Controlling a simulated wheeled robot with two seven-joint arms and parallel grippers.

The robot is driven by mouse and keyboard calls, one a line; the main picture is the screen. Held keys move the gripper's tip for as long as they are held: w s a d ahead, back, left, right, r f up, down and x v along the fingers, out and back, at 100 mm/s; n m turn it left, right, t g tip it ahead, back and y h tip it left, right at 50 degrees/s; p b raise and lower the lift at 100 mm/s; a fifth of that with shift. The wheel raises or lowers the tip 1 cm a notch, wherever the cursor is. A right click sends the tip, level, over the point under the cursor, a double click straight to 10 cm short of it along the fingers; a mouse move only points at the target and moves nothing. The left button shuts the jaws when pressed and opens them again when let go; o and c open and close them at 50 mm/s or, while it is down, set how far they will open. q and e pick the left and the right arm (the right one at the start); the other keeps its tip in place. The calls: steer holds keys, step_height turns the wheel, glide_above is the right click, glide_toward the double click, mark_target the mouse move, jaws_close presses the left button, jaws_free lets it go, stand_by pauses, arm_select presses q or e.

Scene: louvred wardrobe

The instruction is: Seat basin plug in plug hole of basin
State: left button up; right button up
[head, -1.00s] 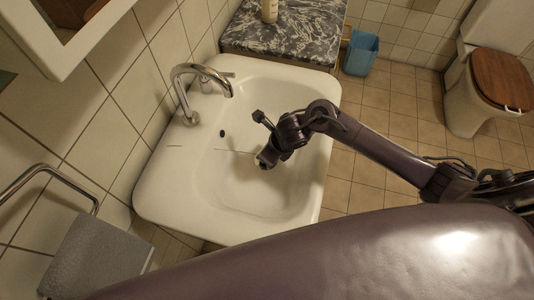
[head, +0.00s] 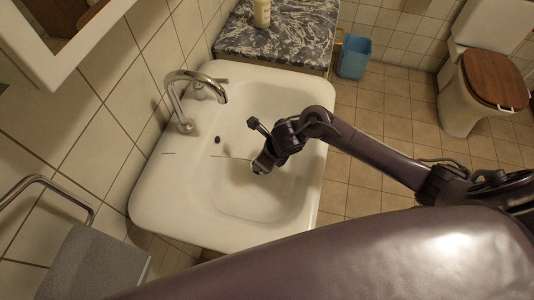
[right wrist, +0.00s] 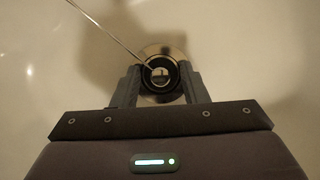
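The white basin (head: 160,200) fills the middle of the head view. My right gripper (head: 259,168) points down into its bowl. In the right wrist view, the basin plug (right wrist: 161,76), dark-rimmed with a bright metal centre, sits between the fingertips of the right gripper (right wrist: 161,82), which close on its sides. A thin chain runs from it to the upper left. The metal ring of the plug hole (right wrist: 165,50) shows behind the plug, roughly in line with it. I cannot tell how much gap lies between them. The gripper hides the plug in the head view. My left gripper is out of view.
A chrome tap (head: 190,85) stands at the basin's back left. A marbled counter (head: 285,35) with a bottle (head: 262,13) adjoins its far end. A blue bin (head: 354,57) and a toilet (head: 463,100) stand beyond. A metal rail (head: 45,185) is at left.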

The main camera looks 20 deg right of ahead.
steer(key=p+v, duration=0.1)
steer(key=v, duration=1.1)
steer(key=shift+r, duration=0.15)
